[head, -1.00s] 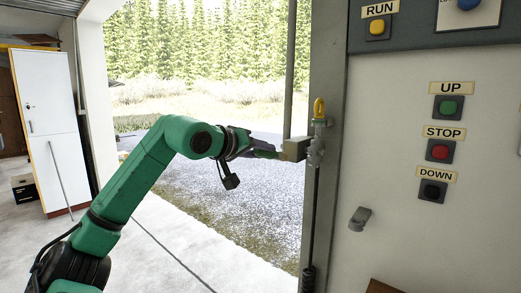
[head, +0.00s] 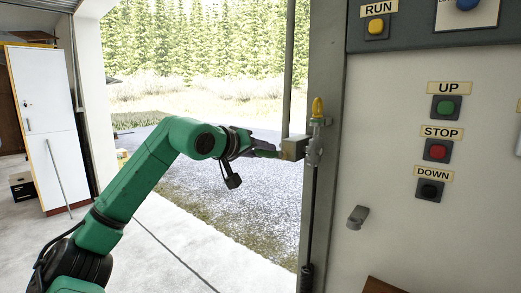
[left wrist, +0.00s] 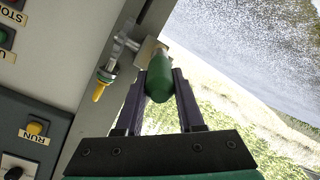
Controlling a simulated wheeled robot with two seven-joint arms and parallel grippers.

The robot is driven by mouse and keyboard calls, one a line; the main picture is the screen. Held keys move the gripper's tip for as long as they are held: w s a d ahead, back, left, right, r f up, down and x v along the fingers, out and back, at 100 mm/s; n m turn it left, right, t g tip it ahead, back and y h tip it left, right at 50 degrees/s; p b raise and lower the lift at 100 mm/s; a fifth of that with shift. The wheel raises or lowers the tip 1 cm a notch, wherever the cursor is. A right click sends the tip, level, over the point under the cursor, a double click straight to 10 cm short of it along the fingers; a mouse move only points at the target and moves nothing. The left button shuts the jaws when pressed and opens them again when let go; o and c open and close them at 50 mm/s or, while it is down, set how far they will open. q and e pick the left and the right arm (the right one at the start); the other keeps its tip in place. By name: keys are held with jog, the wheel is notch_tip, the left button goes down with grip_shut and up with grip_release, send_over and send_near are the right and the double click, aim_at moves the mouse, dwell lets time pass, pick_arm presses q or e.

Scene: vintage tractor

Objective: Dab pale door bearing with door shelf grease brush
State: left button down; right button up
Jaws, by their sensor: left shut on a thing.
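My left gripper (head: 274,153) is at the door post, with its fingertips close to a small pale block (head: 293,148) that looks like the pale door bearing. The left wrist view shows the jaws (left wrist: 161,84) shut on the rounded green handle (left wrist: 159,78) of the brush. The handle points away from the wrist toward the pale block (left wrist: 147,48). The brush's bristles are hidden behind the handle, so I cannot tell whether they touch the block. My right gripper is out of view.
A metal fitting with a yellow top (head: 317,107) sits on the post (head: 338,200) just right of the block. A control panel with UP, STOP and DOWN buttons (head: 437,151) is further right. A white cabinet (head: 50,125) stands far left. The doorway is open.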

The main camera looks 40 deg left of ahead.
pick_arm(q)
jog(key=shift+w, duration=0.3)
jog(key=shift+s+r+p, duration=0.1)
jog(key=shift+r+p, duration=0.4)
jog(key=shift+p, duration=0.2)
jog(key=shift+f, duration=0.1)
jog(key=shift+f+b, duration=0.9)
jog(key=shift+f, duration=0.05)
jog(key=shift+r, duration=0.15)
jog(key=shift+r+p, duration=0.95)
jog(key=shift+p, duration=0.3)
